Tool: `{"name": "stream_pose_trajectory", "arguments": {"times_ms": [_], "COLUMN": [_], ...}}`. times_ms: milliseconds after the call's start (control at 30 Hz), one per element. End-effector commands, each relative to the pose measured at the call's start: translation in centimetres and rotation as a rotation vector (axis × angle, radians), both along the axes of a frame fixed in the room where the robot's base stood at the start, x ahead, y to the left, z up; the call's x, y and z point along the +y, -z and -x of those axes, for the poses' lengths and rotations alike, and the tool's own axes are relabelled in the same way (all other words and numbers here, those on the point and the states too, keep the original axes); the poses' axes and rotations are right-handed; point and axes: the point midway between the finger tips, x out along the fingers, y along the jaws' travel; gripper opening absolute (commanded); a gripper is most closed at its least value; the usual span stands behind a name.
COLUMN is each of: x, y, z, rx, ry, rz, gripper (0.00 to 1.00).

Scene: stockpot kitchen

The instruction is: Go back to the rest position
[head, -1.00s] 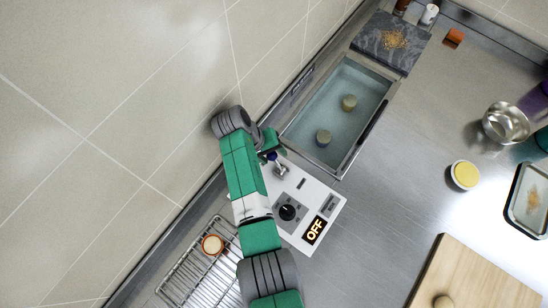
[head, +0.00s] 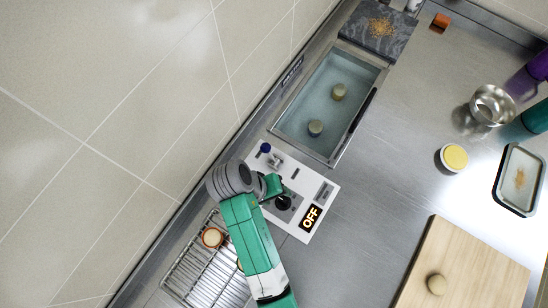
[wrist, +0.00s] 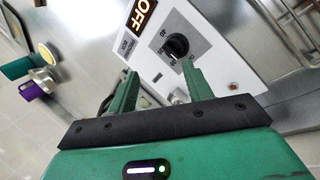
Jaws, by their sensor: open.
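My gripper (wrist: 160,90) is open and empty in the wrist view, its two green fingers apart over the white control panel. In the head view my gripper (head: 275,187) is partly hidden by my wrist and lies over the same panel (head: 325,170). The panel has a black dial (head: 283,202), also seen in the wrist view (wrist: 176,46), a lit sign (head: 311,217) reading OFF, and a small lever with a blue knob (head: 265,148). Whether the fingers touch the panel cannot be told.
A water basin (head: 352,127) holding two round pieces lies beyond the panel. A wooden board (head: 480,262), a yellow-filled bowl (head: 454,157) and a metal bowl (head: 492,105) stand right. The counter's middle is clear.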

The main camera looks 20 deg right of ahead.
Motion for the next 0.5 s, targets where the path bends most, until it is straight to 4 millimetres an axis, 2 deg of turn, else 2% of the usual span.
{"name": "stream_pose_trajectory", "arguments": {"times_ms": [433, 500], "x": [0.00, 0.07], "y": [-0.02, -0.88], "z": [-0.09, -0.79], "rx": [-0.001, -0.031], "ry": [0.000, -0.006], "rz": [0.000, -0.005], "gripper": [0.51, 0.51]}}
